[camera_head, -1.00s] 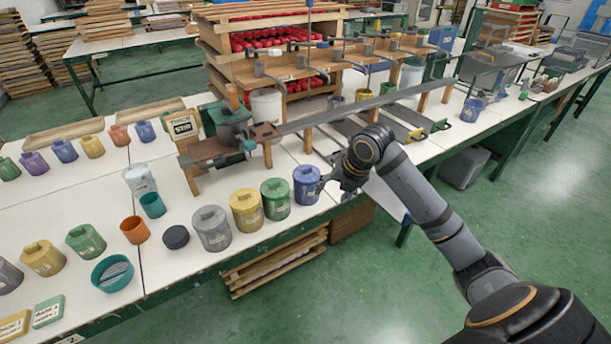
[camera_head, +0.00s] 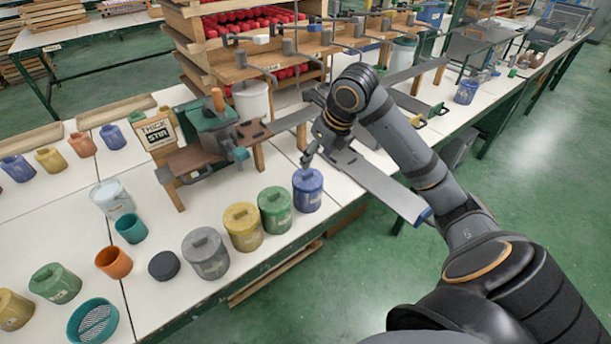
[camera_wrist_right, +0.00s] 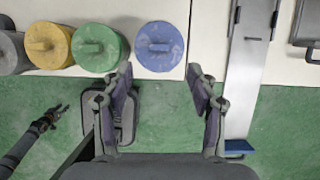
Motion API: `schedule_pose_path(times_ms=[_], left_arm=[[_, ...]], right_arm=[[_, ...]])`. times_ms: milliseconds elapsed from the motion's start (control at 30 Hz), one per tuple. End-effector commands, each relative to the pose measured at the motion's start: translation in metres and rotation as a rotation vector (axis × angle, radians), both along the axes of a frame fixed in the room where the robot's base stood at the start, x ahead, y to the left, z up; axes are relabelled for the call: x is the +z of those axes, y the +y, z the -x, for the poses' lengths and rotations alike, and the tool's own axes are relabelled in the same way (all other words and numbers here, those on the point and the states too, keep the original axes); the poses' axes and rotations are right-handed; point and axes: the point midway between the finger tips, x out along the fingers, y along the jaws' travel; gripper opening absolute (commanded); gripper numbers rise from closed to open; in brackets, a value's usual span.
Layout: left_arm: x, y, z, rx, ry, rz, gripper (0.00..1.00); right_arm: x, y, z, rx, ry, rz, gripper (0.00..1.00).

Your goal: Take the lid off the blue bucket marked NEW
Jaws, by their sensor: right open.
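The blue bucket (camera_head: 307,196) stands at the near edge of the table, at the right end of a row of lidded buckets. Its blue lid (camera_head: 307,178) with a raised grip is on. The writing on its label is too small to read. My right gripper (camera_head: 309,161) is open and empty, just above and behind the lid in the head view. In the right wrist view the blue lid (camera_wrist_right: 158,47) lies ahead of the spread fingers (camera_wrist_right: 162,76), between them sideways and apart from them. A small dark gripper (camera_wrist_right: 50,117), seemingly my left, shows at lower left there; its fingers are unclear.
A green bucket (camera_head: 275,215) stands close beside the blue one, then a yellow bucket (camera_head: 243,232) and a grey bucket (camera_head: 206,259). A long metal strip (camera_head: 380,185) lies right of the blue bucket. A wooden stand with a clamp (camera_head: 205,160) is behind.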

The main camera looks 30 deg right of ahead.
Motion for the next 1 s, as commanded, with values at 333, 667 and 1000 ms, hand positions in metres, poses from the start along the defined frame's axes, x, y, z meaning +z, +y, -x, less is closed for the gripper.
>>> schedule_pose_path(times_ms=[333, 667, 1000], left_arm=[[-0.002, -0.001, -0.001, 0.001, -0.001, 0.001, 0.4], [-0.001, -0.001, -0.015, -0.001, -0.023, 0.002, 0.4], [-0.002, -0.001, -0.004, 0.0, -0.007, 0.001, 0.4]], right_arm=[[-0.028, 0.002, -0.012, -0.001, 0.0, -0.001, 0.58], [-0.073, 0.006, -0.027, 0.0, 0.003, -0.004, 0.58], [-0.075, 0.005, -0.029, -0.001, 0.003, -0.001, 0.46]])
